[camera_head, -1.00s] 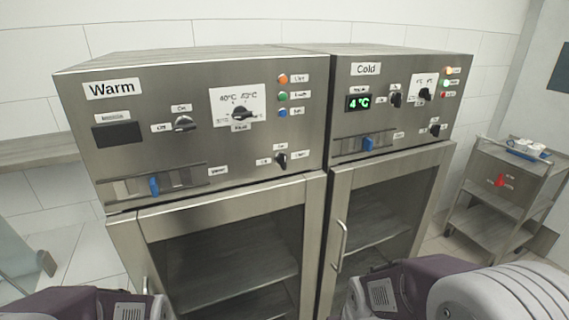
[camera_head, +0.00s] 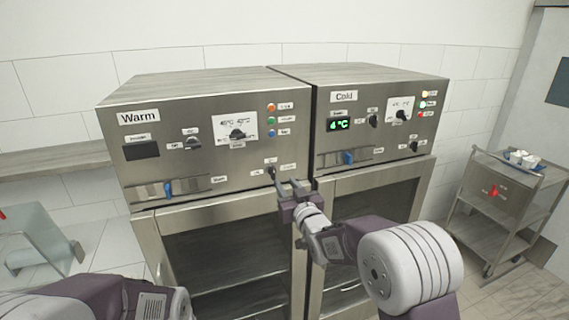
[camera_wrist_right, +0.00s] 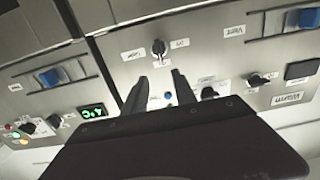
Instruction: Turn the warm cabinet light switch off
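The warm cabinet (camera_head: 205,170) stands on the left with its "Warm" label. A small black rotary switch (camera_head: 271,170) sits at the lower right of its panel, with small labels around it that I cannot read surely. It also shows in the right wrist view (camera_wrist_right: 158,47), where the panel is upside down. Its handle points roughly up and down there. My right gripper (camera_head: 291,186) is open and empty, just below and right of this switch. In the right wrist view its two fingers (camera_wrist_right: 160,82) stand apart, with the switch beyond their tips. My left gripper is out of view.
The warm panel also has an upper switch (camera_head: 192,143), a temperature dial (camera_head: 237,133), coloured lights, a dark display (camera_head: 141,150) and a blue slider (camera_head: 168,188). The cold cabinet (camera_head: 375,160) adjoins on the right. A metal cart (camera_head: 480,222) stands further right.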

